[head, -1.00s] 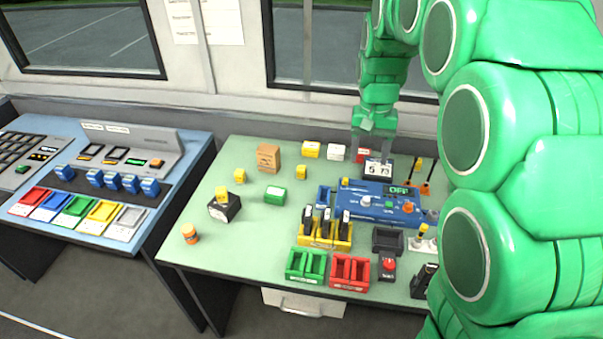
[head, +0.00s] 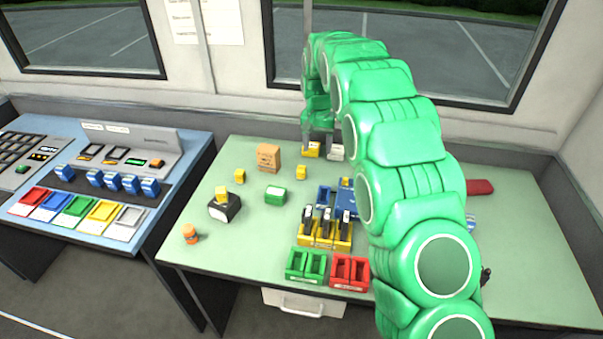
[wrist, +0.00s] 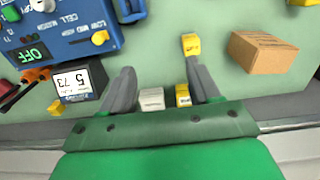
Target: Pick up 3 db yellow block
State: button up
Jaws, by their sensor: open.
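My gripper (head: 318,143) is open over the back of the green table, directly above a yellow block (head: 311,151) and a white block (head: 336,153). In the wrist view the gripper (wrist: 160,72) has its fingers apart, with the white block (wrist: 151,99) and that yellow block (wrist: 183,95) showing between them near the palm. A smaller yellow block (head: 300,173) stands nearer the front; in the wrist view it (wrist: 191,45) lies by the right fingertip. Another yellow piece (head: 240,176) is farther left. I cannot read a 3 dB label on any block.
A brown box (head: 268,157) stands left of the gripper. Green (head: 306,264), red (head: 350,271) and yellow (head: 325,238) holders stand at the front.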

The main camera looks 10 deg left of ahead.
send_over(302, 168)
jog(key=f, duration=0.3)
jog(key=w+f, duration=0.1)
jog(key=f, duration=0.1)
jog(key=shift+f, duration=0.2)
jog(key=shift+s+a+f, duration=0.1)
jog(key=shift+s+f, duration=0.05)
jog(key=shift+f, duration=1.15)
jog(key=shift+s+d+f, duration=0.1)
jog(key=shift+s+f, duration=0.05)
jog(key=shift+f, duration=1.2)
jog(key=shift+s+a+f, duration=0.1)
jog(key=shift+s+f, duration=0.05)
jog(key=shift+f, duration=1.15)
jog(key=c, duration=1)
jog(key=shift+r, duration=0.1)
jog(key=shift+c, duration=0.2)
jog(key=shift+r, duration=0.1)
